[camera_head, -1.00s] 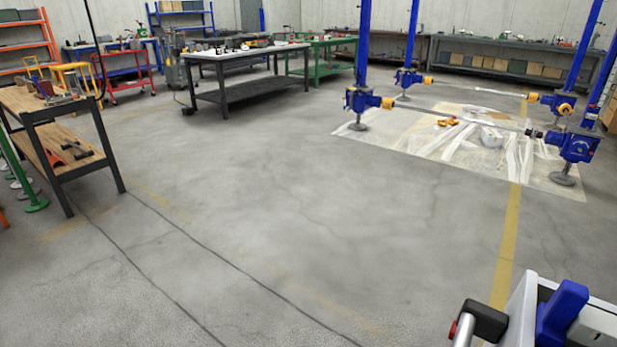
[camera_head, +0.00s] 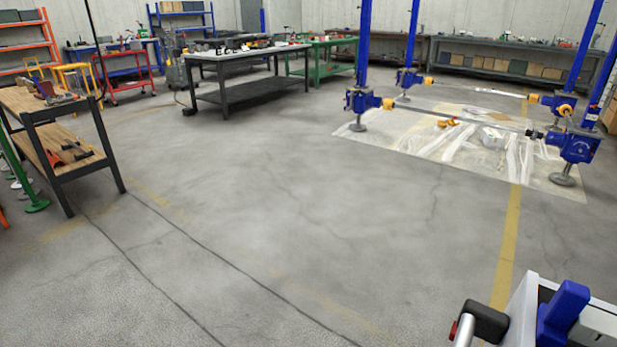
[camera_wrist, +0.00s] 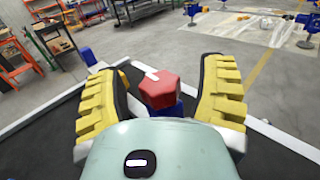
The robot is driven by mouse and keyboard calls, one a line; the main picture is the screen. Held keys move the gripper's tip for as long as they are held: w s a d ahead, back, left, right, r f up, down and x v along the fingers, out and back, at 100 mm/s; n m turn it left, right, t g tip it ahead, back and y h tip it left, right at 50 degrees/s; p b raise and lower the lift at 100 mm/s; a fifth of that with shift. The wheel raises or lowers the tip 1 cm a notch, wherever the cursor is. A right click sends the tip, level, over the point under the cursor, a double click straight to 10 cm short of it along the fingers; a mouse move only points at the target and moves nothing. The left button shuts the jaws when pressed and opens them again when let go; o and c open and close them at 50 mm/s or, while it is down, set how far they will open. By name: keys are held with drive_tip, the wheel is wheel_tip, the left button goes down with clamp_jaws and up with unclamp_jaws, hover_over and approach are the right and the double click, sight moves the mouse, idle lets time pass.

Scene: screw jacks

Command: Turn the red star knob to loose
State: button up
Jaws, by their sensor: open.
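The red star knob (camera_wrist: 160,90) shows in the wrist view, on top of a blue part (camera_wrist: 172,109), with a white mark on its upper left. My gripper (camera_wrist: 163,82) has its two yellow ribbed fingers apart, one on each side of the knob. A gap shows on the left of the knob and a gap on the right. Whether the fingertips reach below the knob's top is unclear. In the head view the knob itself cannot be made out; a blue part (camera_head: 563,308) on a grey and white body shows at the lower right.
A dark surface with a pale edge (camera_wrist: 285,140) lies around the knob. In the head view, blue screw jacks (camera_head: 577,147) stand on a sheet at the back right. A wooden-topped workbench (camera_head: 40,105) stands at the left. The middle floor is clear.

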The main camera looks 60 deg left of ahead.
drive_tip(key=shift+s+r+p, duration=0.1)
drive_tip(key=shift+p, duration=0.35)
drive_tip(key=shift+d+m+t+h+p, duration=0.1)
drive_tip(key=shift+m+t+h+p, duration=1.45)
drive_tip(key=shift+t+p, duration=0.6)
drive_tip(key=shift+m+t+h+p, duration=0.55)
drive_tip(key=shift+m+t+h, duration=0.3)
drive_tip(key=shift+m+t, duration=0.25)
drive_tip(key=shift+m+t+h, duration=0.95)
drive_tip(key=shift+m+h, duration=0.1)
drive_tip(key=shift+h, duration=0.35)
drive_tip(key=shift+a+m+t+h+b, duration=0.2)
drive_tip(key=shift+m+t+h+b, duration=0.5)
drive_tip(key=shift+m+h, duration=0.65)
drive_tip(key=m+h, duration=0.1)
drive_tip(key=h, duration=0.1)
drive_tip(key=m+h+p, duration=0.1)
drive_tip(key=h, duration=0.2)
drive_tip(key=shift+m+t+h, duration=0.25)
drive_tip(key=shift+m+t, duration=0.1)
drive_tip(key=shift+t, duration=0.05)
drive_tip(key=shift+a+m+g+h+p, duration=0.1)
drive_tip(key=shift+m+g+h+p, duration=0.15)
drive_tip(key=shift+m+h+p, duration=1.05)
drive_tip(key=shift+m+g+h+p, duration=0.3)
drive_tip(key=shift+m+h, duration=0.6)
drive_tip(key=shift+h, duration=1)
drive_tip(key=shift+m+g+h, duration=0.95)
drive_tip(key=shift+m+h, duration=0.35)
drive_tip(key=shift+h, duration=0.7)
